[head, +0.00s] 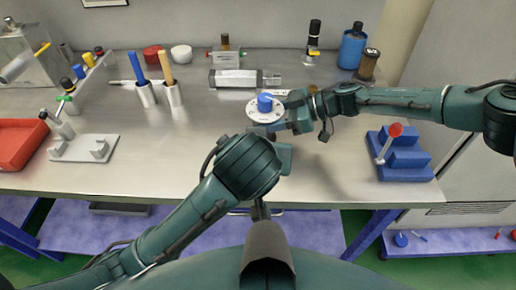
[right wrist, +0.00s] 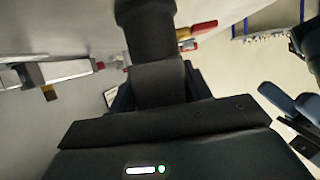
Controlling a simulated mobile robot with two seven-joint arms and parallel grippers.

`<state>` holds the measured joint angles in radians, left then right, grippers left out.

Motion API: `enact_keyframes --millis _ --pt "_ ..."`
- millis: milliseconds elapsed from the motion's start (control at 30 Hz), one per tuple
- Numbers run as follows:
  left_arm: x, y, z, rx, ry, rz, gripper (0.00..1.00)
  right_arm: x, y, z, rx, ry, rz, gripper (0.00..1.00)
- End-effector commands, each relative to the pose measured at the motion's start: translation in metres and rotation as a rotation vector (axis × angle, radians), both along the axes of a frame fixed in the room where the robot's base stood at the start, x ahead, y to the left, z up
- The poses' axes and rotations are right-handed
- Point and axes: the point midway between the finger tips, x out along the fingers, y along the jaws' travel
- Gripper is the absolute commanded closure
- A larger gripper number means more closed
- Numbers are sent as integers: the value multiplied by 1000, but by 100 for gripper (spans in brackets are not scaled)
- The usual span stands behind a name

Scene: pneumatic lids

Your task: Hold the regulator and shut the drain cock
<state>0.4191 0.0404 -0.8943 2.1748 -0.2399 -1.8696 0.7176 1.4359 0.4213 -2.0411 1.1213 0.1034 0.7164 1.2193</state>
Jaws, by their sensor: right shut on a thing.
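A round white dial with a blue knob (head: 265,101), which looks like the top of the regulator, stands near the middle of the bench. My right gripper (head: 292,112) reaches it from the right and is shut on it at its right side. In the right wrist view a dark upright part (right wrist: 146,35) fills the space ahead of the gripper; I cannot tell what it is. My left arm comes up from the lower left, and its hand (head: 283,158) is just in front of the dial. Its fingertips are hidden. I cannot make out the drain cock.
A grey cylinder (head: 232,79) lies behind the dial. A blue block with a red-knobbed lever (head: 396,130) stands at the right. Cups with tools (head: 146,94), a white fixture (head: 85,148) and a red tray (head: 18,145) are at the left. The front left bench is clear.

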Motion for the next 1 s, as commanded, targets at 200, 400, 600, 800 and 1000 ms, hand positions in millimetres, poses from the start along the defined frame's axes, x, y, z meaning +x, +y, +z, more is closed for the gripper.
enact_keyframes --millis 200,400,600,800,1000 --pt "0 0 0 0 0 0 60 0 -1 -2 -4 0 -2 71" --pt "0 0 0 0 0 0 60 0 -1 -2 -3 0 -1 41" --pt "0 0 0 0 0 0 60 0 0 -1 -1 0 0 26" --pt "0 0 0 0 0 0 60 0 0 0 0 0 0 26" --pt "0 0 0 0 0 0 60 0 -16 7 0 0 -3 26"
